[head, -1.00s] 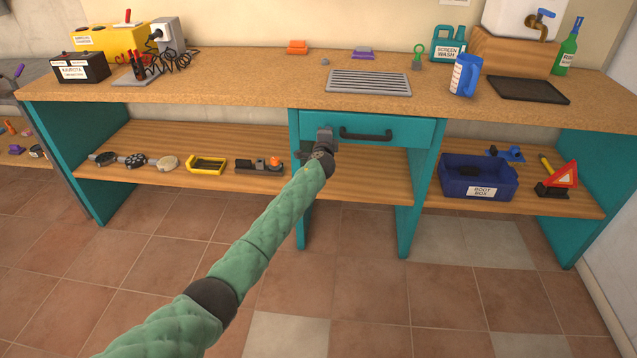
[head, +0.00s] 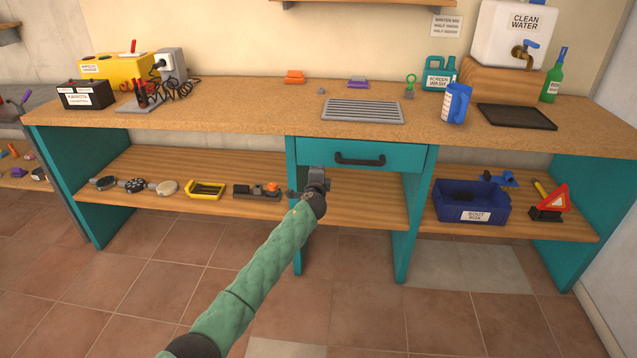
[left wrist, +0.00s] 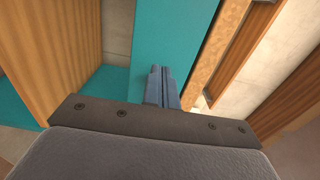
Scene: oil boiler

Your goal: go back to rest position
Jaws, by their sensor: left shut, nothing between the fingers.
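My left gripper (head: 317,178) is in the middle of the head view, in front of the workbench and just below the teal drawer (head: 361,155). Its arm comes in from the lower left in a green quilted sleeve. In the left wrist view the two fingers (left wrist: 162,85) are side by side, shut and empty, with a teal bench surface behind them. The drawer is closed, and its dark handle (head: 360,159) is free, up and right of the gripper. My right gripper is not in view.
The wooden worktop (head: 250,105) carries a grille (head: 362,110), a blue-and-white jug (head: 455,103) and a water tank (head: 515,35). The tiled floor (head: 345,270) in front is clear.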

